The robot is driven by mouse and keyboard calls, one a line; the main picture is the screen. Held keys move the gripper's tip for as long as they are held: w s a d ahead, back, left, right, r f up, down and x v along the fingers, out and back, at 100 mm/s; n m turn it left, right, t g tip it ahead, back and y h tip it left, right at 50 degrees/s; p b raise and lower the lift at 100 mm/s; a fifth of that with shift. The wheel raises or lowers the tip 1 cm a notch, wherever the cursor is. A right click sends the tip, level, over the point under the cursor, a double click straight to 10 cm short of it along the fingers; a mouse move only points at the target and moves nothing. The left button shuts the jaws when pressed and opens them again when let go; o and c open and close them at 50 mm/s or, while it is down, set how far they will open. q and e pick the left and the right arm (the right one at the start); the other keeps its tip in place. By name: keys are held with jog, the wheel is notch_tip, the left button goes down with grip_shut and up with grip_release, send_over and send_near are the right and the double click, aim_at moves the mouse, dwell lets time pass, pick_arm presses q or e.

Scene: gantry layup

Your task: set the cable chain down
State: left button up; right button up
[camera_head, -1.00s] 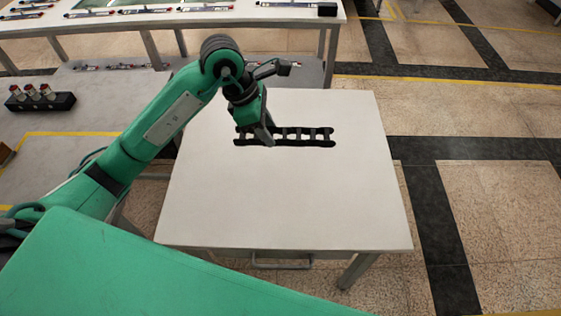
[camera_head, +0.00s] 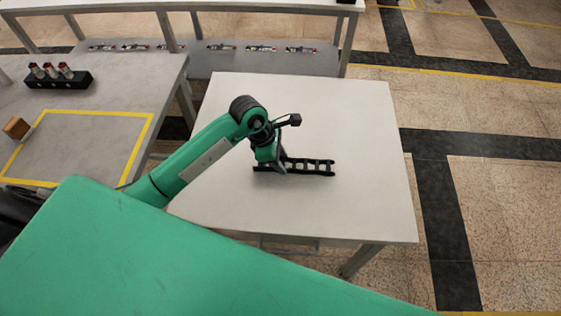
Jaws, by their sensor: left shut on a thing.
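The black cable chain (camera_head: 310,167) lies roughly level at the middle of the white table (camera_head: 350,115), its open links running to the right. My left gripper (camera_head: 280,166) points down over the chain's left part and is shut on it. The gripper hides some of the links there. I cannot tell whether the chain touches the table top or is held just above it. My right gripper is not in view.
At left a grey bench (camera_head: 95,108) carries a yellow taped outline, a black block with red-topped parts (camera_head: 58,78) and a small brown block (camera_head: 16,128). A rack with several small parts stands behind. The white table is otherwise clear.

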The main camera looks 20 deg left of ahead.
pick_arm(q)
notch_tip(320, 180, down, 2)
jog(key=o, duration=0.6)
jog(key=shift+f, duration=0.1)
jog(key=o, duration=0.4)
jog(key=shift+o, duration=0.2)
